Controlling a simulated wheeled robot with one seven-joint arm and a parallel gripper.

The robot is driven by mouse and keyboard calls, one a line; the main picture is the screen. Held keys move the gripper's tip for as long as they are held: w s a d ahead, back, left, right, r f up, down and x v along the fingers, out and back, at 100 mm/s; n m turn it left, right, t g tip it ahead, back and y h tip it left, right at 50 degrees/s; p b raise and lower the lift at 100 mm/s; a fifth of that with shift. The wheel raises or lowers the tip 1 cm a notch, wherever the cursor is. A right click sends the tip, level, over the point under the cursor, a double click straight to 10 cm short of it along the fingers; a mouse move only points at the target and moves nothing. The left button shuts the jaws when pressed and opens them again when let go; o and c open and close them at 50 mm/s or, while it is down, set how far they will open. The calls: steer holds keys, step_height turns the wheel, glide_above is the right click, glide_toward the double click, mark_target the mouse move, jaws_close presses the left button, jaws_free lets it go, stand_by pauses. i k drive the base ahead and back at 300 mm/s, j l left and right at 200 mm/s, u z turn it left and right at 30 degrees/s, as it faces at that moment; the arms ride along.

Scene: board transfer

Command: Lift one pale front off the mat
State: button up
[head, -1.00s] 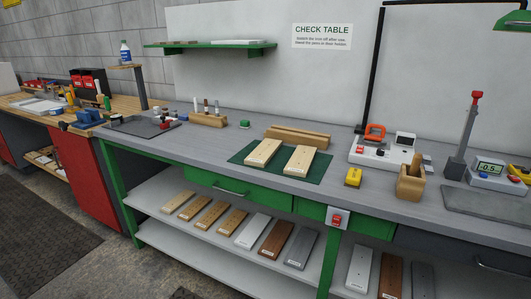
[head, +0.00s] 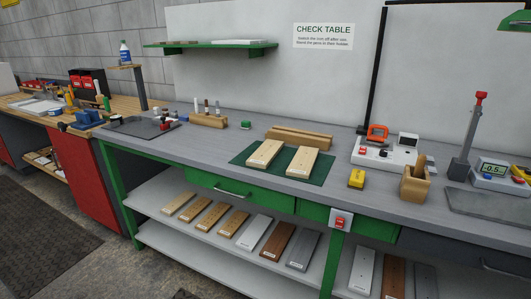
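Two pale fronts lie flat on the dark green mat (head: 318,177) on the grey check table. The left pale front (head: 266,154) and the right pale front (head: 301,163) lie side by side with a gap of mat between them. Each has a small label at its near end. My gripper is not in view.
A wooden rail block (head: 298,138) stands just behind the mat. A yellow device (head: 356,179), a white tester with an orange handle (head: 384,152) and a wooden holder (head: 414,184) stand to the right. Several boards lie on the lower shelf (head: 165,228). The tabletop left of the mat is mostly clear.

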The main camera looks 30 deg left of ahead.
mark_target(266, 154)
steer(key=i+j+z, duration=0.35)
steer(key=j, duration=2.35)
steer(key=k+j+z, duration=0.1)
steer(key=j+z, duration=0.2)
steer(key=j, duration=2.4)
